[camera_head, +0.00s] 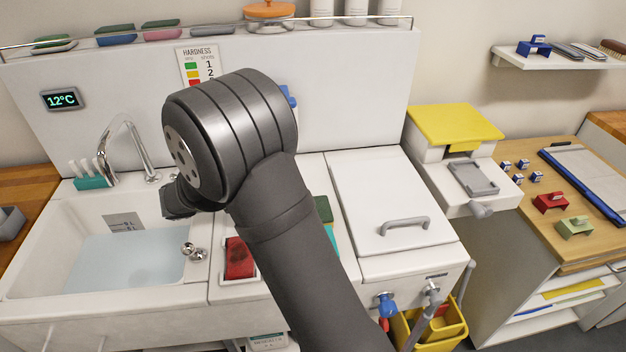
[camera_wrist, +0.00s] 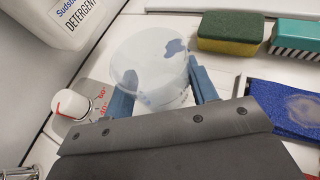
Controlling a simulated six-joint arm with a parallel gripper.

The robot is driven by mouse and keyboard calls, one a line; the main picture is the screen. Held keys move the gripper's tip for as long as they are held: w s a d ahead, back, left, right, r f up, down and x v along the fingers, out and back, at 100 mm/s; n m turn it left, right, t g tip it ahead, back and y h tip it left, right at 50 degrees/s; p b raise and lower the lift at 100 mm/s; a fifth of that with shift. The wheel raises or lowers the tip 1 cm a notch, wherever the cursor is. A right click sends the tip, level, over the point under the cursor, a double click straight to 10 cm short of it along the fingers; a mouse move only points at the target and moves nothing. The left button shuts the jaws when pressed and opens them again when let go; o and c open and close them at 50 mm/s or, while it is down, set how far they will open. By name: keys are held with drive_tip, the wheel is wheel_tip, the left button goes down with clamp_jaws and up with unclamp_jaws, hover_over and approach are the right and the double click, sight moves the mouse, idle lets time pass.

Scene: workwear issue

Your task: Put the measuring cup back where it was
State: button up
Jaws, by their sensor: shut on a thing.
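The measuring cup (camera_wrist: 148,62) is a translucent whitish cup with blue patches showing, in the wrist view. My gripper (camera_wrist: 160,88) has its two blue fingers at the cup's left and right sides and is shut on it. A dark riveted panel covers the lower part of this view and hides the cup's near lower part. I cannot tell whether the cup's base touches the white surface. In the head view my arm hides the cup and the fingers.
A detergent bottle (camera_wrist: 62,18) and a temperature dial (camera_wrist: 72,104) are left of the cup. A yellow-green sponge (camera_wrist: 230,31), a brush (camera_wrist: 298,37) and a blue pad (camera_wrist: 285,108) lie to the right. The sink (camera_head: 30,262) holds water; a white lid (camera_head: 385,185) covers the counter's right.

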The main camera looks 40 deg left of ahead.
drive_tip(key=w+d, duration=0.1)
drive_tip(key=w, duration=0.4)
drive_tip(key=w+d, duration=0.2)
drive_tip(key=w, duration=0.3)
drive_tip(key=w+d, duration=0.1)
drive_tip(key=w, duration=0.4)
drive_tip(key=shift+w+d, duration=0.3)
drive_tip(key=shift+f, duration=1.75)
drive_tip(key=shift+f, duration=0.1)
drive_tip(key=o, duration=1)
drive_tip(key=shift+o, duration=0.2)
drive_tip(key=v, duration=1.2)
drive_tip(key=shift+s+a, duration=0.1)
